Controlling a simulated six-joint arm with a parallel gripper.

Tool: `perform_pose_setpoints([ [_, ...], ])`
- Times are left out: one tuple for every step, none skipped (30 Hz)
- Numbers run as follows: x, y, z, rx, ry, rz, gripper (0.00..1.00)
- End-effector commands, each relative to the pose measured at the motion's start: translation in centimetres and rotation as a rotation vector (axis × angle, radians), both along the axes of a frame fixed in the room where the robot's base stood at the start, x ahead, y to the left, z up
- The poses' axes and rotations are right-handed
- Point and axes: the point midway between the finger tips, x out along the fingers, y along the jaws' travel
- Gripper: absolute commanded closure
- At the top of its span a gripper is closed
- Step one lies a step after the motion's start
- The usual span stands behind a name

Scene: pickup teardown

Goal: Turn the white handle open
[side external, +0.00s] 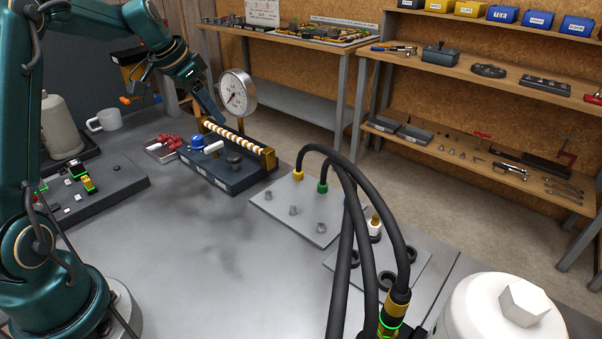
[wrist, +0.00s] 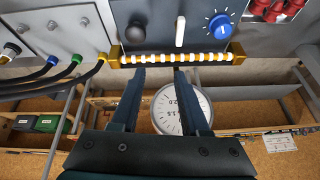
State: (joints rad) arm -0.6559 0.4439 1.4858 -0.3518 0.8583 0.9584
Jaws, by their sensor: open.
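The white handle (side external: 213,147) is a short lever on a dark box (side external: 232,178), between a blue knob (side external: 197,141) and a black knob (side external: 233,160). In the wrist view the white handle (wrist: 180,33) stands near the top, pointing up and down the picture. My gripper (wrist: 160,72) is open and empty, its two fingers apart. Its tips show just below the striped white-and-gold rod (wrist: 178,57), and the handle lies beyond them, not between them. In the side view my gripper (side external: 214,114) is above the far edge of the box; its tips are partly hard to make out.
A round dial gauge (side external: 237,93) stands behind the striped rod, close to my gripper. Red parts (side external: 167,142) in a tray lie left of the box. A grey plate (side external: 296,208) with black hoses is to the right. The front middle of the table is clear.

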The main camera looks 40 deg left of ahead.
Motion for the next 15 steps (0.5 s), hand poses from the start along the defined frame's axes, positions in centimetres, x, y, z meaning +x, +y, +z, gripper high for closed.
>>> perform_pose_setpoints([
  [-0.3, 1.4, -1.4, -0.021, 0.021, 0.037, 0.55],
  [-0.5, 1.9, -2.0, -0.03, 0.03, 0.051, 0.55],
  [-0.8, 2.6, -2.7, -0.041, 0.043, 0.067, 0.55],
  [-1.0, 2.9, -3.2, -0.049, 0.052, 0.078, 0.55],
  [-1.3, 3.2, -3.6, -0.056, 0.06, 0.088, 0.55],
  [-1.5, 3.4, -4.1, -0.064, 0.069, 0.098, 0.55],
  [-1.6, 3.6, -4.3, -0.066, 0.071, 0.102, 0.55],
  [-1.6, 3.7, -4.5, -0.066, 0.071, 0.106, 0.55],
  [-1.5, 3.8, -4.8, -0.066, 0.071, 0.107, 0.55],
  [-1.4, 3.7, -5.1, -0.067, 0.071, 0.106, 0.55],
  [-1.2, 3.7, -5.5, -0.068, 0.072, 0.106, 0.55],
  [-1.0, 3.6, -5.9, -0.067, 0.072, 0.105, 0.55],
  [-0.9, 3.6, -6.3, -0.068, 0.072, 0.106, 0.55],
  [-0.7, 3.6, -6.7, -0.068, 0.072, 0.106, 0.55],
  [-0.5, 3.6, -7.2, -0.067, 0.072, 0.105, 0.55],
])
